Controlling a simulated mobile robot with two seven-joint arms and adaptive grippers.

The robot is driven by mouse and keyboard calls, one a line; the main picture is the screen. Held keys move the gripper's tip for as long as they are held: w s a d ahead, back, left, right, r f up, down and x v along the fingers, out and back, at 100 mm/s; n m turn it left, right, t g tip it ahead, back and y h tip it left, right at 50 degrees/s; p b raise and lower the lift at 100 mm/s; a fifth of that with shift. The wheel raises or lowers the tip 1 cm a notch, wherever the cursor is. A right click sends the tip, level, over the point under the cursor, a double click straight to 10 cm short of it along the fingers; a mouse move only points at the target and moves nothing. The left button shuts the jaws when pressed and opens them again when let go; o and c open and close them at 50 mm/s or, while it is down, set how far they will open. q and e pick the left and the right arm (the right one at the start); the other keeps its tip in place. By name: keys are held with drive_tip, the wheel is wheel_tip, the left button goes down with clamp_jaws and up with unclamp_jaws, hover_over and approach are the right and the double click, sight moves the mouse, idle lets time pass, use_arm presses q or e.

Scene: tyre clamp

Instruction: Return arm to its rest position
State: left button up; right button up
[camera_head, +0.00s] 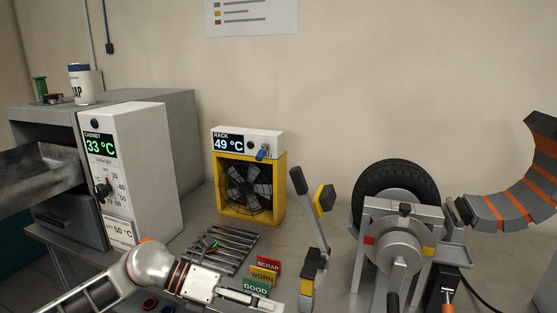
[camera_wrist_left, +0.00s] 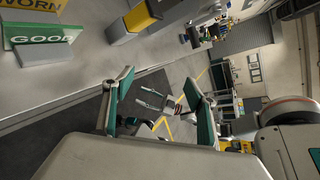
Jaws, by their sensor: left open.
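My left gripper (camera_head: 258,300) is low in the head view, in front of the tool rack and just below the green GOOD sign (camera_head: 257,288). In the left wrist view its two teal-padded fingers (camera_wrist_left: 160,100) stand wide apart with nothing between them. The GOOD sign (camera_wrist_left: 42,38) also shows in the left wrist view, apart from the fingers. My left arm reaches in from the lower left. A black tyre (camera_head: 394,174) stands upright behind the grey clamp (camera_head: 370,208) at the right. My right gripper is not seen.
A white cabinet (camera_head: 150,170) reading 33 °C stands at left beside an open drawer (camera_head: 40,168). A yellow fan rack (camera_head: 248,190) reads 49 °C. A jointed yellow-black lever (camera_head: 318,205) stands left of the tyre. An orange-banded segmented limb (camera_head: 510,205) curves in at right.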

use_arm(q)
drive_tip(key=s+d+r+n+t+h, duration=0.3)
drive_tip(key=d+n+h, duration=0.1)
drive_tip(key=n+h, duration=0.15)
drive_tip(key=a+f+n+t+y+p, duration=0.1)
drive_tip(key=a+f+n+t+y, duration=0.55)
drive_tip(key=n, duration=0.65)
drive_tip(key=a+f+n+t+y, duration=0.4)
drive_tip(key=a+f+n+t, duration=0.4)
drive_tip(key=n, duration=0.5)
drive_tip(key=s+a+f+n+g+y, duration=0.2)
drive_tip(key=s+a+f+n+g, duration=0.1)
drive_tip(key=s+f, duration=0.5)
drive_tip(key=s+a+f+n+g+y, duration=0.3)
drive_tip(key=s+f, duration=0.4)
drive_tip(key=f, duration=0.3)
drive_tip(key=shift+s+a+f+n+g+y, duration=0.2)
drive_tip(key=shift+s+a+n+g+y, duration=0.2)
drive_tip(key=shift+n, duration=0.85)
